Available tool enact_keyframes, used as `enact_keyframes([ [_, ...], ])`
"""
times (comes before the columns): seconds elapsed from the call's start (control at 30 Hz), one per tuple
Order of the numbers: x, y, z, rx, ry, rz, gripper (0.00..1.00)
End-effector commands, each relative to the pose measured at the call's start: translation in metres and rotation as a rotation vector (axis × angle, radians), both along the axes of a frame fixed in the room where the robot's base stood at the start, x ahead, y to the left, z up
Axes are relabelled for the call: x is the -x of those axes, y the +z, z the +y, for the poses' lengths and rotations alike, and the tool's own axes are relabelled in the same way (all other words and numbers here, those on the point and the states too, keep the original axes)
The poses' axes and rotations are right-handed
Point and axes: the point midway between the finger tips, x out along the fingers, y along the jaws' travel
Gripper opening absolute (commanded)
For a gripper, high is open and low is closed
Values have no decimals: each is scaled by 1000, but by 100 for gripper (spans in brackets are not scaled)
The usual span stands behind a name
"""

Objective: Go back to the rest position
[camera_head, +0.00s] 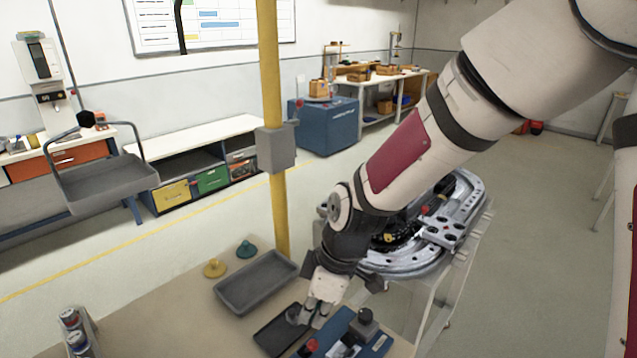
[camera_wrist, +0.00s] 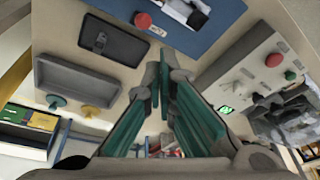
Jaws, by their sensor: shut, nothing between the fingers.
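My gripper (camera_head: 309,316) hangs at the end of my arm above the workbench, beside or over a small black tray (camera_head: 268,341); the head view does not show the exact height. In the wrist view, its green-padded fingers (camera_wrist: 164,72) come together at the tips with nothing between them.
A grey tray (camera_head: 250,300), a yellow knobbed piece (camera_head: 214,268) and a teal one (camera_head: 246,249) lie left. A blue panel (camera_head: 337,325) with a red button sits close right. The ring track (camera_head: 470,205) stands behind my arm. A yellow post (camera_head: 268,90) rises behind the bench.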

Motion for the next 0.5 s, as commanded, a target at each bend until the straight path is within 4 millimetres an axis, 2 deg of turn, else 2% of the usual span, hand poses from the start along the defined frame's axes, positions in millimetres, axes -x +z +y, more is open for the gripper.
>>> enact_keyframes([
  [0.13,0,28,-27,53,-120,-33,0],
  [0.27,6,64,-62,103,-297,-72,0],
  [0.5,35,129,-120,125,-662,-145,0],
])
